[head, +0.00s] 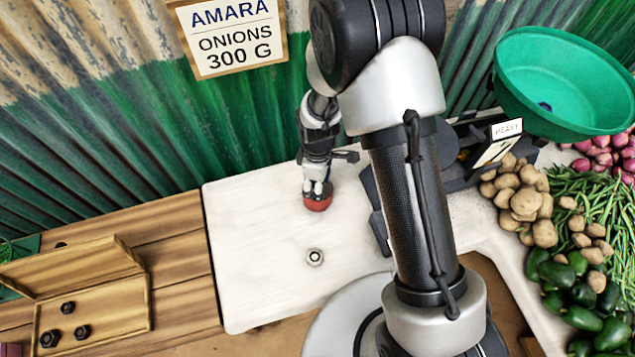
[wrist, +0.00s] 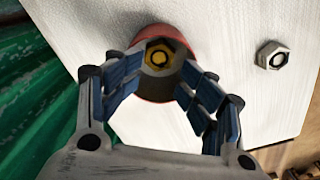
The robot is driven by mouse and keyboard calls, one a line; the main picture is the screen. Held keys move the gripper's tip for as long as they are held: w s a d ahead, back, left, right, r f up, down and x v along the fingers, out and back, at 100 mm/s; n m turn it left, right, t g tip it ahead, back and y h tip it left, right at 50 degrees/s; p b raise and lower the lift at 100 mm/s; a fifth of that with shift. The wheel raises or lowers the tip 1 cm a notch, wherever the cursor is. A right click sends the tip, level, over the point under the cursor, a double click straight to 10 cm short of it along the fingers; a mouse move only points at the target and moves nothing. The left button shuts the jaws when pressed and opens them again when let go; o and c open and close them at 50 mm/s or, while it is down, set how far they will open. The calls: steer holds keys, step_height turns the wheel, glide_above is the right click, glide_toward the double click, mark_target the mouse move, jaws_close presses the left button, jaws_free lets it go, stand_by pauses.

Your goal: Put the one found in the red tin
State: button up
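The red tin (head: 318,204) stands on the white board, right under my gripper (head: 318,187). In the wrist view the red tin (wrist: 150,90) shows behind the fingers, with a dark inside. A hex nut with a yellow middle (wrist: 158,56) shows within the tin's outline, between the fingertips. My gripper (wrist: 162,66) has its fingers parted on both sides of this nut, with a narrow gap on the right; whether the left finger touches it is unclear. A second, grey nut (head: 315,257) lies apart on the board; it also shows in the wrist view (wrist: 272,55).
An open wooden box (head: 148,300) at the left holds several dark nuts (head: 82,332). A dark scale with a green bowl (head: 560,85) stands at the right, beside potatoes (head: 525,200), beans and peppers. A corrugated wall with a sign (head: 233,40) is behind. The board's left side is clear.

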steer(key=s+d+r+m+t+p, duration=0.1)
steer(key=d+r+m+p, duration=0.15)
steer(key=r, duration=0.95)
steer(key=d+r+m+p, duration=0.1)
steer(key=r+p, duration=0.2)
steer(key=r, duration=0.8)
steer(key=s+d+r+m+t, duration=0.1)
steer(key=s+d+r+m, duration=0.3)
steer(key=s+r, duration=0.3)
steer(key=s+d+r+m+t, duration=0.2)
steer(key=s+d+r+m, duration=0.3)
steer(key=s, duration=0.6)
steer(key=shift+s+r+m+t, duration=0.35)
steer(key=shift+r+m, duration=0.7)
steer(key=shift+r, duration=0.7)
steer(key=shift+c, duration=0.5)
